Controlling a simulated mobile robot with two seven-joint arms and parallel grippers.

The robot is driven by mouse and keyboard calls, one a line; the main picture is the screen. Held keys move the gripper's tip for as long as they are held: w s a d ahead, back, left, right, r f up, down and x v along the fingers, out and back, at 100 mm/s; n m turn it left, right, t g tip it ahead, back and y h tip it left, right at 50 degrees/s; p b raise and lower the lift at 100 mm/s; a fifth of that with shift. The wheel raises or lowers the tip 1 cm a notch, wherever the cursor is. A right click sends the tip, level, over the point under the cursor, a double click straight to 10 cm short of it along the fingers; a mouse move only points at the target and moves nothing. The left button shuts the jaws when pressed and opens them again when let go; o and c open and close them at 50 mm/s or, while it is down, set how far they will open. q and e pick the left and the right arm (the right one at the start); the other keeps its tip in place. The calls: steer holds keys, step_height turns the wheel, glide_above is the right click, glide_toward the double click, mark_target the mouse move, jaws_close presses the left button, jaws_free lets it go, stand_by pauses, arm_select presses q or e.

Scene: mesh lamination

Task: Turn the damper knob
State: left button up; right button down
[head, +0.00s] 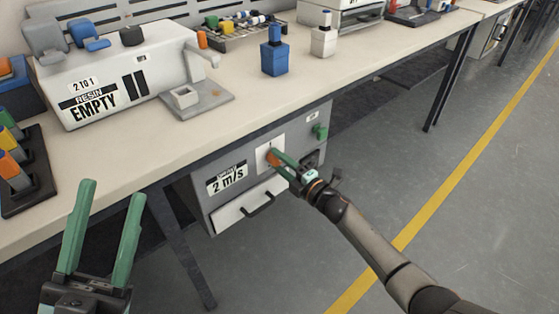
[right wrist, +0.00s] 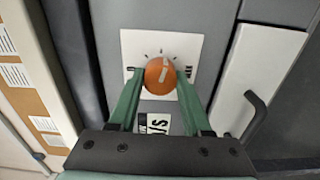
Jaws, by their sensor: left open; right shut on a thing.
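The damper knob (head: 271,157) is orange and sits on a white dial plate (head: 263,165) on the front of a grey cabinet under the bench. In the right wrist view the knob (right wrist: 160,76) is round with a pale pointer line, with tick marks around it on the plate (right wrist: 130,48). My right gripper (head: 278,158) is at the knob, its green fingers shut on it from both sides; it also shows in the right wrist view (right wrist: 160,84). My left gripper (head: 105,200) is open and empty, in front of the bench at the lower left.
The grey cabinet has a "2 m/s" label (head: 227,178), a white drawer (head: 240,208) with a dark handle and a green knob (head: 320,131). A resin dispenser (head: 135,70) and a blue bottle (head: 274,56) stand on the bench (head: 150,140). The floor at right is clear.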

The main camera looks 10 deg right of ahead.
stand_by(0.4)
steer(key=shift+c, duration=1.7)
jaws_free()
arm_select(q)
steer(key=shift+r, duration=0.1)
steer(key=shift+r, duration=0.1)
arm_select(e)
steer(key=shift+s+d, duration=0.1)
steer(key=shift+s+d, duration=0.15)
steer(key=shift+s, duration=0.15)
steer(key=p+v, duration=0.1)
steer(key=v, duration=0.1)
steer(key=shift+s+d+p, duration=0.2)
steer(key=shift+s+p, duration=0.1)
steer(key=shift+s, duration=0.05)
arm_select(q)
steer(key=w+a+f+n+g+y+p, duration=0.1)
steer(key=w+f+n+y+p, duration=0.1)
steer(key=w+f+n+y, duration=0.3)
steer(key=shift+w+a+f+n+y, duration=0.15)
steer(key=shift+w+f+n+y, duration=0.35)
steer(key=shift+f+y, duration=1.1)
arm_select(e)
glide_toward(279, 161)
steer(key=shift+v, duration=1.45)
arm_select(q)
steer(key=shift+w+f+h, duration=0.1)
steer(key=shift+f+h, duration=0.15)
steer(key=shift+h, duration=0.05)
